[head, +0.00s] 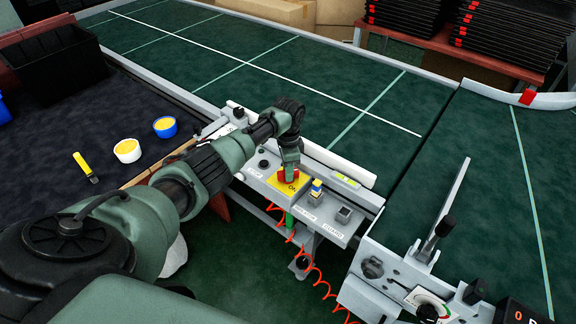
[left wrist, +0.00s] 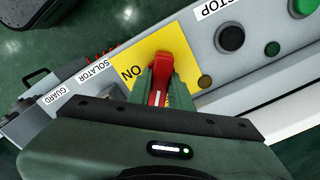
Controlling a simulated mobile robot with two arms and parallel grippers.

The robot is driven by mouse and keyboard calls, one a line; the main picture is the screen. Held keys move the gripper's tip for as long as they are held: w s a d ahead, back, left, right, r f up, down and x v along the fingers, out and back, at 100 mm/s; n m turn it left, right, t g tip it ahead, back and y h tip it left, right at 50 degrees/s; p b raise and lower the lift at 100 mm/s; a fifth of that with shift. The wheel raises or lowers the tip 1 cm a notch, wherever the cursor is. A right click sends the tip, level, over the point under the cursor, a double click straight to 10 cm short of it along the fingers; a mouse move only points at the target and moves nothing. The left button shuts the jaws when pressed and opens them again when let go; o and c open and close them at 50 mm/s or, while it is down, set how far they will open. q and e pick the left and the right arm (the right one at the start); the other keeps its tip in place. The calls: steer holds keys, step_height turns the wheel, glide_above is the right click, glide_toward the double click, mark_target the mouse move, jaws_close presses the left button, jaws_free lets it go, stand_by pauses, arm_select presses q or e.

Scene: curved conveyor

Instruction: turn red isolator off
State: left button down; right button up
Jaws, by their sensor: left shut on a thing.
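The red isolator (left wrist: 162,64) is a red handle on a yellow plate (left wrist: 128,66) marked "ON", set in the grey control panel. In the head view the isolator (head: 283,173) is partly covered by my left gripper (head: 290,166), which reaches down onto it from above. In the left wrist view the fingers of my left gripper (left wrist: 160,85) are shut on the red handle, one on each side. The handle points away from my palm, beside the "ON" lettering. The lower part of the handle is hidden between the fingers. My right gripper is not in view.
A coiled red cable (head: 309,262) hangs below. The green conveyor (head: 240,75) lies behind; a dial unit (head: 428,302) stands right.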

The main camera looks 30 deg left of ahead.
arm_select(q)
steer(key=n+p, duration=0.1)
steer(key=n, duration=0.2)
steer(key=shift+r+n+p, duration=0.1)
steer(key=shift+n+p, duration=0.25)
steer(key=shift+n, duration=0.05)
steer(key=shift+n+p, duration=0.7)
steer(key=shift+n, duration=1.2)
steer(key=c, duration=1.3)
jaws_free()
steer(key=shift+r, duration=0.3)
step_height(320, 180, up, 7)
steer(key=shift+p, duration=0.45)
